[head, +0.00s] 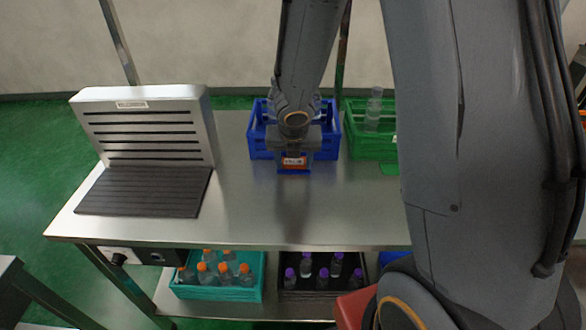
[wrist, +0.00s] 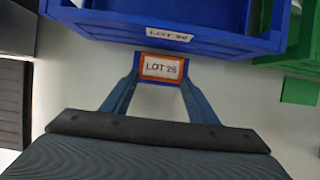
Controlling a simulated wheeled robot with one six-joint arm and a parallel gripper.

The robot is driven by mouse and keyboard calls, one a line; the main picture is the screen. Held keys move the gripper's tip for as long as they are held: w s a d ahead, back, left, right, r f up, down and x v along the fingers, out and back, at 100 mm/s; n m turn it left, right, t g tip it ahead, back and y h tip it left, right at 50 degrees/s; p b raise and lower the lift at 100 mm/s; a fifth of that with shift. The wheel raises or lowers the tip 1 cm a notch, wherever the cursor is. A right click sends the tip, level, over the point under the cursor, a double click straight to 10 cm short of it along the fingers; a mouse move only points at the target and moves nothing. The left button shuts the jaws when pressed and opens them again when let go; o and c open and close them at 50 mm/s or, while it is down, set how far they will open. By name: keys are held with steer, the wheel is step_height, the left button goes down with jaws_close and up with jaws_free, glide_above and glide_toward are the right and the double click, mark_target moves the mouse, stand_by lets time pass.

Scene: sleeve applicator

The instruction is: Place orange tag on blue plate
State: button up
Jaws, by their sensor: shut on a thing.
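The orange tag (head: 294,161) has a white label; in the wrist view the tag (wrist: 162,68) reads "LOT 26". My gripper (wrist: 162,72) is shut on it, with one finger at each side edge. The blue plate (head: 294,172) projects at the front of the blue crate (head: 262,149). In the wrist view the plate (wrist: 160,84) shows as a blue border around the tag, which lies over it and hides most of it. I cannot tell whether tag and plate touch.
A green crate (head: 359,143) with clear bottles stands to the right, with a green plate (wrist: 299,91) in front. A grey slotted machine (head: 145,95) stands at left. Teal (head: 217,292) and black crates of bottles sit below. The steel tabletop (head: 270,220) is clear in front.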

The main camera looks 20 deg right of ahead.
steer(key=shift+f, duration=0.35)
steer(key=shift+f, duration=0.1)
steer(key=o, duration=1)
steer(key=shift+o, duration=0.2)
steer(key=p+v, duration=0.7)
steer(key=v, duration=0.5)
steer(key=s+r+m, duration=0.1)
steer(key=s+m, duration=0.3)
steer(key=m, duration=0.6)
steer(key=s+d+r+m+g+y, duration=0.1)
steer(key=s+m, duration=0.3)
steer(key=m, duration=0.7)
steer(key=s+r+m+g, duration=0.1)
steer(key=s+r+m, duration=0.2)
steer(key=m, duration=0.8)
steer(key=shift+s+d+r, duration=0.2)
steer(key=shift+s+r, duration=0.05)
steer(key=shift+s, duration=0.7)
